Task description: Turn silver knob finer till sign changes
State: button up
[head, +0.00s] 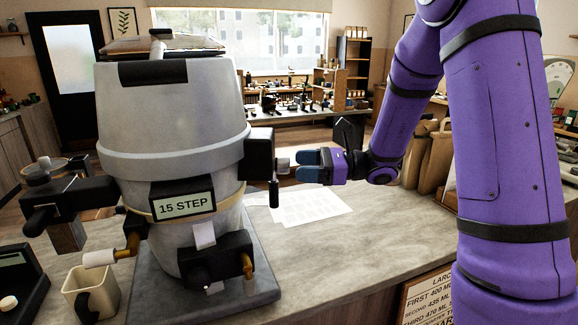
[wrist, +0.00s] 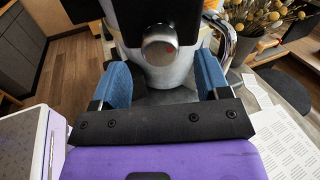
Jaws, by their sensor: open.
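The grey machine (head: 165,110) stands on the counter with a sign (head: 184,205) on its front reading "15 STEP". The silver knob (head: 282,164) sticks out of a black block on the machine's right side. In the wrist view the silver knob (wrist: 160,45) faces me, round, with a small red mark at its right. My gripper (head: 308,166) is open, pointing left at the knob. In the wrist view the blue fingers of my gripper (wrist: 162,75) stand wide to either side of the knob, apart from it. The knob sits at or just beyond the fingertips, and nothing is held.
A black handle (head: 274,193) hangs below the knob's block. Printed sheets (head: 305,207) lie on the counter (head: 350,245) behind. Brown bags (head: 428,155) stand at the right. The counter's middle is clear.

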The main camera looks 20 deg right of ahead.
aim_at(283, 165)
jog(key=shift+x, duration=1.95)
jog(key=shift+c, duration=0.2)
